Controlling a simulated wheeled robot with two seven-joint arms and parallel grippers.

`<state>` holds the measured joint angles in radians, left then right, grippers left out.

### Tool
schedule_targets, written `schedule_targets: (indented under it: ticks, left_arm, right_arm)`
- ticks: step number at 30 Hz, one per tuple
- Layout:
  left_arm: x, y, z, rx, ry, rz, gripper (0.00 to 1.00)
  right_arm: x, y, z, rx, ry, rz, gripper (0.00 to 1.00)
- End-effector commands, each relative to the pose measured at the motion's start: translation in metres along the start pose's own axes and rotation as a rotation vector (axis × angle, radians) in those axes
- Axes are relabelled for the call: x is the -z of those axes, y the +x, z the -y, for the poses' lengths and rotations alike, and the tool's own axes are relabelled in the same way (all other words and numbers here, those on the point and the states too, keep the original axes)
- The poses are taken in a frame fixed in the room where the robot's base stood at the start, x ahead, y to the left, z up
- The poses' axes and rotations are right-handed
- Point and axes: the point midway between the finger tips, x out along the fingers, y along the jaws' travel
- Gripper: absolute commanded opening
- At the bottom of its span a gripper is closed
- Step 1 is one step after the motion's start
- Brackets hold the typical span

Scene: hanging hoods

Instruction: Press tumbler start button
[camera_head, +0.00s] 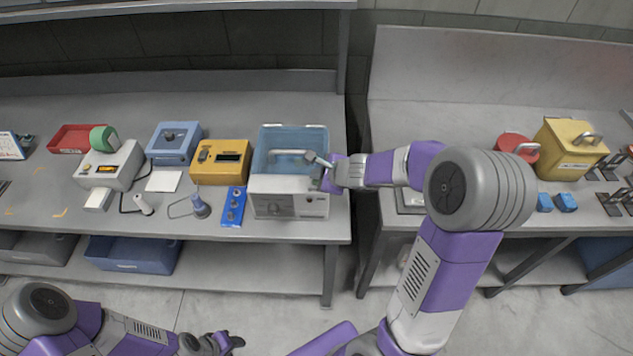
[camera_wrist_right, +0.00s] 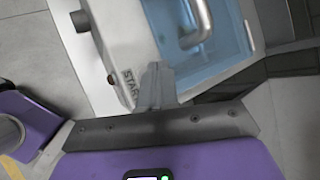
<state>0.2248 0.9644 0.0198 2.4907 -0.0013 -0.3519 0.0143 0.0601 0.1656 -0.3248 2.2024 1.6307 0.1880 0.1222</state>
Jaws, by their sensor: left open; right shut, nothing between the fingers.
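The tumbler (camera_head: 285,205) is a light grey box with a translucent blue lid and a bar handle, at the right end of the left bench. In the right wrist view, its body (camera_wrist_right: 110,35) carries a START label (camera_wrist_right: 130,82) near a corner. I cannot clearly make out the start button; the fingers may hide it. My right gripper (camera_head: 322,166) is shut and empty, at the tumbler's right side. In the wrist view its fingertips (camera_wrist_right: 155,75) are right beside the label; contact cannot be told. My left gripper (camera_head: 230,342) is open and empty, low in front of the bench.
Left of the tumbler stand a blue strip with knobs (camera_head: 234,207), a yellow device (camera_head: 220,170) and a blue device (camera_head: 174,150). A gap separates this bench from the right bench, which holds a yellow container (camera_head: 570,150) and a red-lidded pot (camera_head: 517,147).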

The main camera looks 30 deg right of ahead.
Motion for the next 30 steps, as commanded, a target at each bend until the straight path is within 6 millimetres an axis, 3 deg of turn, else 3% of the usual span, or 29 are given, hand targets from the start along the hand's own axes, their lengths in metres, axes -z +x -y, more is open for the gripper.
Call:
schedule_targets:
  ticks: [30]
  left_arm:
    - [0.0004, 0.0089, 0.0033, 0.000, 0.000, 0.000, 0.43]
  right_arm:
    - [0.0042, 0.0057, -0.0039, 0.001, 0.001, 0.000, 0.00]
